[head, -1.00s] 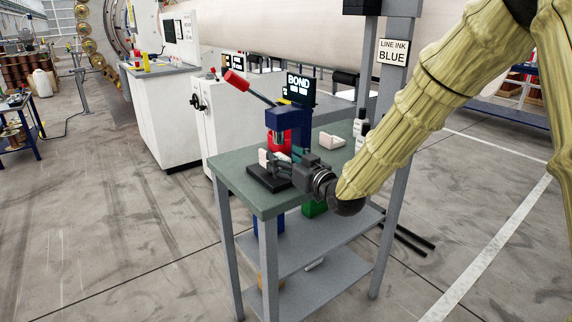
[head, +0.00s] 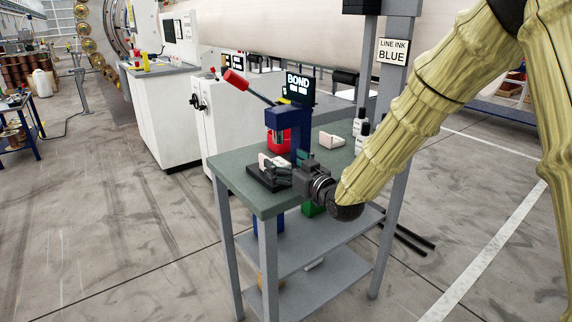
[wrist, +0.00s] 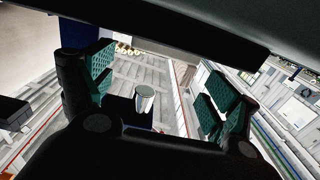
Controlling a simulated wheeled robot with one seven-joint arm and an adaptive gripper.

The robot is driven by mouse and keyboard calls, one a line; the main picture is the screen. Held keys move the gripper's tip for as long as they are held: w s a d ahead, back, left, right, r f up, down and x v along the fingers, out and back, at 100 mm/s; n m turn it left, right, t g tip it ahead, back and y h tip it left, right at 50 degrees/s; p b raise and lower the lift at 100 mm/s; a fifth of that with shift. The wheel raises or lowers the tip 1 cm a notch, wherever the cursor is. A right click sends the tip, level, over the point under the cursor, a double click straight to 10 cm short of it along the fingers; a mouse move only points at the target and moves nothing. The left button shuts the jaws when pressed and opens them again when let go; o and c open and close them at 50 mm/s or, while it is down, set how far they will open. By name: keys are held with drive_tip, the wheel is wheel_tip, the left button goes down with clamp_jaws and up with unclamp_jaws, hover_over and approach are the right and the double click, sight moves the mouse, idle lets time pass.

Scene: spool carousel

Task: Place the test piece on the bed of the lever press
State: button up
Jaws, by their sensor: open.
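The lever press has a blue frame (head: 290,119), a red-handled lever (head: 236,80) raised to the left, and a black bed (head: 262,178) at the front of the green tabletop. The pale test piece (head: 267,161) is at the bed, partly hidden by my gripper (head: 278,168). In the wrist view the test piece (wrist: 144,96) is a whitish, short cylinder, seen upright over a dark surface. My gripper (wrist: 155,100) is open, with green finger pads apart on both sides of the piece and gaps visible. Exact contact with the bed is hard to tell.
The green table (head: 236,172) has a lower grey shelf (head: 325,285). A white block (head: 331,140) and small bottles (head: 360,128) stand behind my gripper. A grey post (head: 390,110) rises at the table's right.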

drive_tip(key=v, duration=1.2)
drive_tip(key=s+d+f+m+g+h, duration=0.2)
drive_tip(key=s+f, duration=0.2)
drive_tip(key=f, duration=0.7)
drive_tip(key=s+d+f+m+g+h, duration=0.1)
drive_tip(key=s+d+f+g+h, duration=0.2)
drive_tip(key=f, duration=0.8)
drive_tip(key=s+d+f+m+g+h, duration=0.15)
drive_tip(key=s+f, duration=0.35)
drive_tip(key=f, duration=0.6)
drive_tip(key=s+d+f+m+g+h, duration=0.1)
drive_tip(key=s+d+f+g, duration=0.1)
drive_tip(key=s+f, duration=0.4)
drive_tip(key=s+d+f+m+g+h, duration=0.1)
drive_tip(key=s+d+f+g, duration=0.2)
drive_tip(key=s+f, duration=0.4)
drive_tip(key=s+d+f+m+g+h, duration=0.1)
drive_tip(key=s+f, duration=0.5)
drive_tip(key=s, duration=1.1)
drive_tip(key=d+g+h, duration=0.1)
drive_tip(key=d+g, duration=0.1)
drive_tip(key=d, duration=0.1)
drive_tip(key=shift+f, duration=0.25)
